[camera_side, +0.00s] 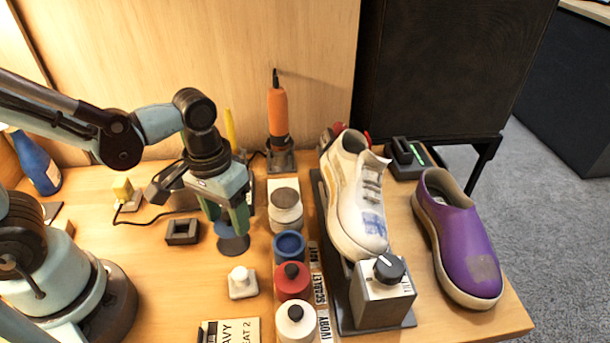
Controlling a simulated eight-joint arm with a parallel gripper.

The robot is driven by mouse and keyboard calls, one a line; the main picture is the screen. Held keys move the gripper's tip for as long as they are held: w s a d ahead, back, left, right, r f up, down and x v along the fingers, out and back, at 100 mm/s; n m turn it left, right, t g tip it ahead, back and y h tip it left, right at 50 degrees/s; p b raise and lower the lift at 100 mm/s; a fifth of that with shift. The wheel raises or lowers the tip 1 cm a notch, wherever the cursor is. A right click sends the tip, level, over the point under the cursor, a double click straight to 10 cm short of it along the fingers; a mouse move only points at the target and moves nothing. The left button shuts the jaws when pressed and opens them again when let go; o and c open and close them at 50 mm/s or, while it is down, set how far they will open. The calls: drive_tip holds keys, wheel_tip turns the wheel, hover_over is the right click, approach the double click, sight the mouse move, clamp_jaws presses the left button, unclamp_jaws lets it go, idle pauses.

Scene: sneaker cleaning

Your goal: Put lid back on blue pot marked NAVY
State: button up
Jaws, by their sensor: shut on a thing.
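The blue pot (289,247) stands in the column of pots at the middle of the table. Its top looks uncovered, with a dark blue inside. My gripper (231,222) points down to the left of the blue pot. It is shut on a grey-blue round lid (233,244), which hangs level below the fingers. The lid is apart from the pot; its exact height over the table is hard to tell. A label strip (318,290) runs beside the pots; I cannot read NAVY on it from here.
A red pot (292,283) and a white pot (296,325), both with dark knobs, stand in front of the blue pot. A grey-topped jar (286,212) stands behind it. A white knobbed block (242,283) and a card (230,331) lie nearby. Sneakers (357,195) stand right.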

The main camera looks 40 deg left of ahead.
sight(228, 215)
wheel_tip(228, 215, up, 5)
drive_tip(key=shift+f, duration=0.1)
drive_tip(key=shift+r, duration=0.3)
drive_tip(key=shift+w+d+r, duration=0.15)
drive_tip(key=shift+d+r, duration=0.05)
drive_tip(key=shift+d, duration=0.05)
drive_tip(key=w+d+r+m, duration=0.1)
drive_tip(key=w+d+m, duration=0.25)
drive_tip(key=d, duration=0.55)
drive_tip(key=shift+n, duration=0.25)
drive_tip(key=shift+d+f, duration=0.2)
drive_tip(key=shift+f, duration=1.3)
drive_tip(key=shift+d+f, duration=0.2)
drive_tip(key=shift+f, duration=1.3)
drive_tip(key=shift+f, duration=0.15)
drive_tip(key=o, duration=1.1)
